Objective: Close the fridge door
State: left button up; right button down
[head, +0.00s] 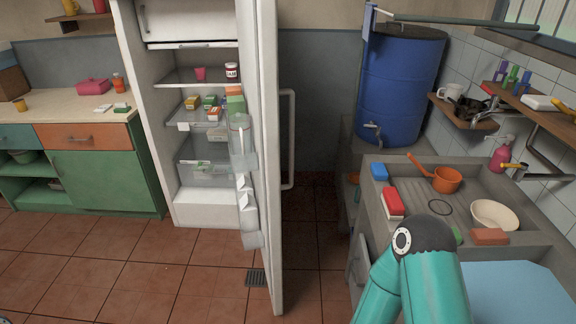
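The white fridge (187,208) stands at the centre left with its door wide open. The fridge door (268,200) sticks out toward me and shows nearly edge-on. Its clear inner racks face left and its long white handle (291,140) is on the right side. Inside the fridge are several small boxes, a jar and a pink cup on shelves. A teal arm of mine with a black joint comes in at the bottom right, over the sink counter, apart from the door. Neither of my grippers is in view.
A stone sink counter (375,205) stands at the right, with an orange pot (446,180), a bowl (494,214) and a blue barrel (402,85) behind. A green cabinet (105,180) stands left of the fridge. The tiled floor (130,270) in front of the fridge is clear.

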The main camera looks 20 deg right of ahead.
aim_at(257, 20)
jog(key=z, duration=0.2)
jog(key=i, duration=0.85)
jog(key=u, duration=0.1)
